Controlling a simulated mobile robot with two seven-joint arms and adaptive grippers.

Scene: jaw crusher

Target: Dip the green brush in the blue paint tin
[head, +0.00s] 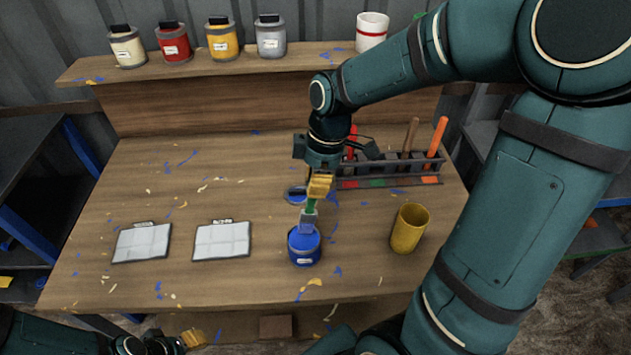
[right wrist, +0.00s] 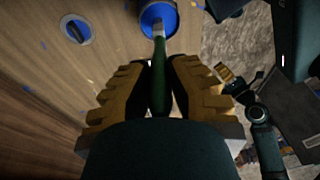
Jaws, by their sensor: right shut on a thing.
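My right gripper (head: 319,187) is shut on the green brush (head: 310,206) by its handle, which also shows between the yellow fingers in the right wrist view (right wrist: 160,85). The brush points down, its pale ferrule (head: 308,220) above its head. The blue paint tin (head: 305,254) stands open on the bench below; it also shows in the right wrist view (right wrist: 172,28). The brush head is at the tin's mouth; how deep it reaches is hard to tell. My left gripper (head: 193,338) is low at the front left, away from the tin, its opening unclear.
A round lid (head: 296,195) lies behind the tin. A yellow cup (head: 409,229) stands to the right. A rack (head: 390,170) with handled tools is behind. Two white panels (head: 222,241) lie left. Several paint tins (head: 222,40) line the shelf.

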